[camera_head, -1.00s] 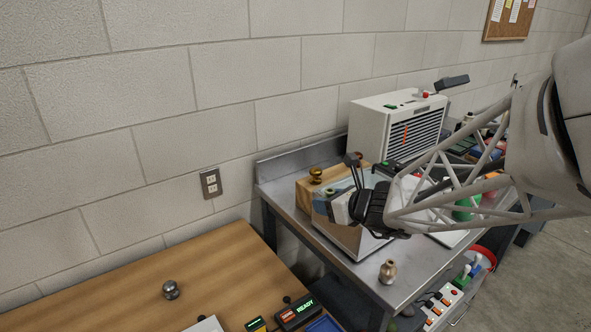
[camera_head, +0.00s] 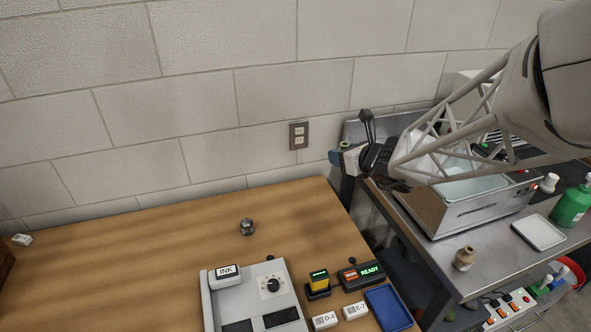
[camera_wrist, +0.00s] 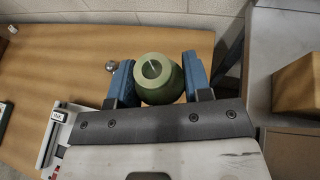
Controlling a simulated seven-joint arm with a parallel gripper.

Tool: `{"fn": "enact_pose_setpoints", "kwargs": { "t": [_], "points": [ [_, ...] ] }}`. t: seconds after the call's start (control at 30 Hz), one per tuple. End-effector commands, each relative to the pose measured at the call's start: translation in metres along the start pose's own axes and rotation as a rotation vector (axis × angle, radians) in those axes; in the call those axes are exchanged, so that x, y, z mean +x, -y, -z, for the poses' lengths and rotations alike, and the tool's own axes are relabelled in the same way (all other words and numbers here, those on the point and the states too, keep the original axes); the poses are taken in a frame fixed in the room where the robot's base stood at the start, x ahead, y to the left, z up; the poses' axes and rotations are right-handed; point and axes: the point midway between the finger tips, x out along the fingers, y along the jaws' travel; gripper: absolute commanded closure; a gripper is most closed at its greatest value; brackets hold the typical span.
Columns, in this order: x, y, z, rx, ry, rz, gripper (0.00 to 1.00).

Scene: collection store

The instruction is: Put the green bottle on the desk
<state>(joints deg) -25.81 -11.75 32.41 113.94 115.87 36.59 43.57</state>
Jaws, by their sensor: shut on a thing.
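My gripper (camera_wrist: 158,82) is shut on a dull green bottle (camera_wrist: 155,68), which sits between its blue fingers in the wrist view, seen from above with its round mouth showing. In the head view my gripper (camera_head: 342,158) is at the gap between the wooden desk (camera_head: 150,245) and the metal bench, near the wall. The held bottle is small and mostly hidden there. The desk also shows behind and to the left of the bottle in the wrist view (camera_wrist: 60,60).
A grey knob (camera_head: 247,226) stands on the desk. An INK device (camera_head: 255,300), a READY display (camera_head: 361,274) and a blue tray (camera_head: 388,308) occupy its front right. The desk's left middle is clear. A bright green bottle (camera_head: 572,205) and a tan bottle (camera_head: 464,258) stand on the metal bench (camera_head: 490,255).

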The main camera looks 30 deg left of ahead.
Motion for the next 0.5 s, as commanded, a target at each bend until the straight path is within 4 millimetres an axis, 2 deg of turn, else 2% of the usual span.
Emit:
{"fn": "enact_pose_setpoints", "kwargs": {
  "t": [0.03, 0.17, 0.5],
  "points": [
    [0.005, 0.001, 0.017, 0.007, -0.008, 0.0, 0.81],
    [0.017, 0.001, 0.047, 0.009, -0.007, 0.001, 0.81],
    [0.055, 0.001, 0.141, 0.008, -0.007, 0.001, 0.81]
  ]
}}
